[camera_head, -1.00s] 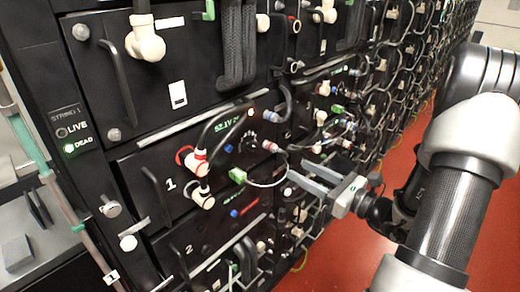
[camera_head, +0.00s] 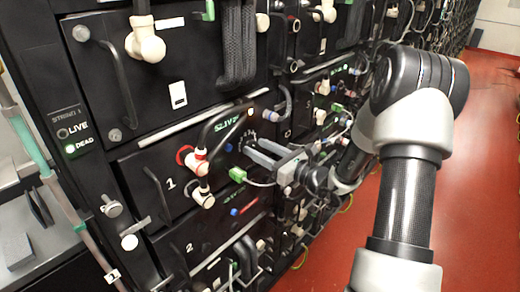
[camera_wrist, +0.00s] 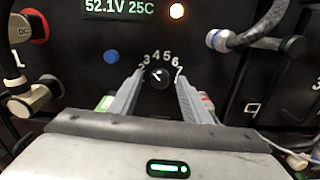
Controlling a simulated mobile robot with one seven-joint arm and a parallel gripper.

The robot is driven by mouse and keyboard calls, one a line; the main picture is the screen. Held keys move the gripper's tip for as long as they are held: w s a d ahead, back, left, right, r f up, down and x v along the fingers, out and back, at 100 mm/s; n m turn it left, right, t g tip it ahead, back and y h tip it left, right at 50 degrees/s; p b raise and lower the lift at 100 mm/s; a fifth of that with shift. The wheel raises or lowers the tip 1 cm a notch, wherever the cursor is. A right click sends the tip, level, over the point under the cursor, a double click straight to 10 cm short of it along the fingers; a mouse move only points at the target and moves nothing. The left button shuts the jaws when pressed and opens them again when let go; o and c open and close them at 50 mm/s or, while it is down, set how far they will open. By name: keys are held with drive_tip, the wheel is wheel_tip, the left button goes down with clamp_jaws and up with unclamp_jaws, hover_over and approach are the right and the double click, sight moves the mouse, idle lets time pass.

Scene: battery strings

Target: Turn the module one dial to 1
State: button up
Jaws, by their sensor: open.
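The module one dial (camera_wrist: 157,76) is a small black knob with a white pointer mark, in the middle of the wrist view. White numbers arc above it; 3 to 7 are readable, and the lower ones are hidden by a finger. The pointer appears to aim up and left, but the exact number is hard to tell. My gripper (camera_wrist: 157,88) is open, its two grey fingers reaching toward the panel on either side of the dial. In the head view my gripper (camera_head: 250,150) is at module one's face (camera_head: 171,183) and covers the dial.
A lit display (camera_wrist: 120,7) reads 52.1V 25C, with an orange light (camera_wrist: 177,11) beside it. A blue button (camera_wrist: 111,57) is left of the dial. Cables with a grey-blue connector (camera_wrist: 217,41) hang at right; a green connector (camera_head: 237,174) sits below left of my gripper.

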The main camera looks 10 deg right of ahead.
drive_tip(key=c, duration=1)
drive_tip(key=shift+f+n+b, duration=0.15)
drive_tip(key=shift+n+b, duration=0.15)
drive_tip(key=shift+b, duration=0.1)
drive_tip(key=shift+f+n+b, duration=0.15)
drive_tip(key=shift+n+b, duration=0.65)
drive_tip(key=shift+b, duration=0.45)
drive_tip(key=n+b, duration=0.4)
drive_tip(key=b, duration=0.2)
drive_tip(key=shift+f+n, duration=0.15)
drive_tip(key=shift+n, duration=0.15)
drive_tip(key=n+b, duration=0.4)
drive_tip(key=b, duration=0.3)
drive_tip(key=shift+r+n+b, duration=0.3)
drive_tip(key=shift+n+b, duration=0.3)
drive_tip(key=shift+b, duration=0.3)
drive_tip(key=shift+r, duration=0.1)
